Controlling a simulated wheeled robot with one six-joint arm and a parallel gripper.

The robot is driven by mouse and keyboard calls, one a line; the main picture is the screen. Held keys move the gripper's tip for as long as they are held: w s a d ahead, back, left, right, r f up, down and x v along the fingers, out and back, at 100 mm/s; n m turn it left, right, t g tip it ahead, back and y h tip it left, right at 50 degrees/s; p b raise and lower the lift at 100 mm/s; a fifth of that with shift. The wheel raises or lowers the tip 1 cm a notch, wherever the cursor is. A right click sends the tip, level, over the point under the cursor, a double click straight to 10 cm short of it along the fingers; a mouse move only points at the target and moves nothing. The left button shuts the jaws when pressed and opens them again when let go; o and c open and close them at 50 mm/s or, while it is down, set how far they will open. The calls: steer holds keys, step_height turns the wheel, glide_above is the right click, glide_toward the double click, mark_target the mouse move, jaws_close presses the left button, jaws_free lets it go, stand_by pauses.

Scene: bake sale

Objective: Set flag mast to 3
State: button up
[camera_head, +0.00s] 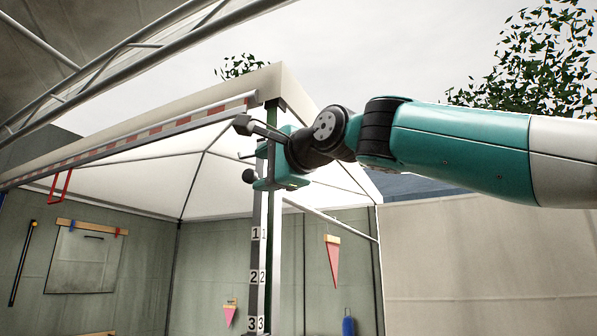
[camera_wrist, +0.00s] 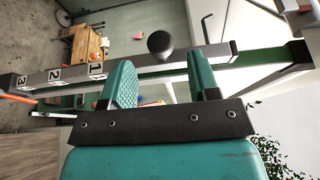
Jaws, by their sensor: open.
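The flag mast (camera_head: 257,256) is an upright post with labels 1, 2 and 3 running from top to bottom. In the wrist view the mast (camera_wrist: 75,74) lies sideways, with 3 at the far left. A round black knob (camera_head: 249,176) sits on the mast above the 1 label. The knob (camera_wrist: 160,43) shows between my fingertips in the wrist view. My gripper (camera_head: 268,183) is open at the mast's upper part, level with the knob. Its teal fingers (camera_wrist: 160,72) are apart on either side of the knob; I cannot tell whether they touch it.
A white canopy roof (camera_head: 150,170) with a striped bar (camera_head: 150,133) stands around the mast. Pink pennants (camera_head: 332,262) hang on the back wall. A wooden table (camera_wrist: 85,48) shows in the wrist view. A plain beige wall (camera_head: 480,265) stands at right.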

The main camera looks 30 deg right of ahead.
steer(key=b+v, duration=0.4)
steer(key=v, duration=0.6)
steer(key=shift+b, duration=0.4)
steer(key=w+a+f+n+g+b, duration=0.1)
steer(key=a+f+n+g, duration=0.2)
steer(key=f, duration=0.8)
steer(key=a+f+n+g+b, duration=0.1)
steer(key=f+n+g, duration=0.25)
steer(key=f, duration=0.65)
steer(key=w+a+f+n+g+b, duration=0.15)
steer(key=f+n, duration=0.25)
steer(key=f, duration=0.7)
steer(key=s+f+n+g, duration=0.3)
steer(key=s+f, duration=0.3)
steer(key=f, duration=0.3)
steer(key=s+a+f+n+g+b, duration=0.1)
steer(key=s+f+n+g, duration=0.2)
steer(key=f, duration=0.6)
steer(key=s+a+f+n+g, duration=0.1)
steer(key=s+f+n+g, duration=0.2)
steer(key=s+f+n, duration=0.3)
steer(key=s+f, duration=0.3)
steer(key=shift+s+a+f, duration=0.15)
steer(key=shift+a, duration=0.05)
